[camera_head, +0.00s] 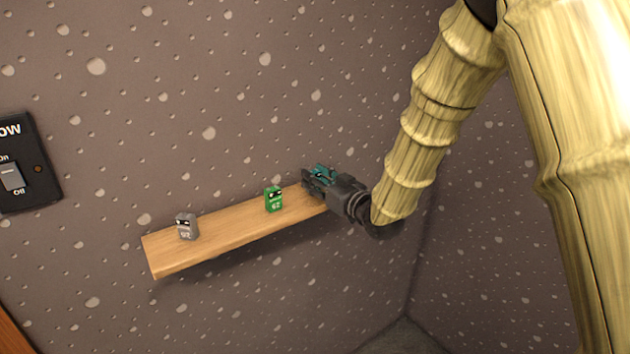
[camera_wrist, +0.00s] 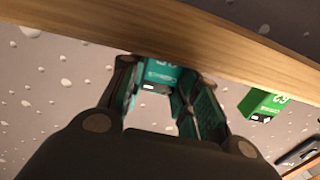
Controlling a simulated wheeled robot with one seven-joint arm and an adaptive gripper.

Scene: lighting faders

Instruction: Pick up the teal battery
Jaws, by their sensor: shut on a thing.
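The teal battery (camera_head: 321,173) is at the right end of the wooden shelf, between the fingers of my gripper (camera_head: 314,180). In the wrist view the teal battery (camera_wrist: 160,74) shows between the two fingers of my gripper (camera_wrist: 158,90), close to the shelf edge. My gripper is shut on it. The fingers hide part of the battery, and I cannot tell whether it still touches the shelf.
The wooden shelf (camera_head: 222,232) is fixed to a spotted wall. A green battery (camera_head: 273,199) stands at its middle and a grey battery (camera_head: 187,227) towards its left end. A black switch panel (camera_head: 28,162) is on the wall at far left.

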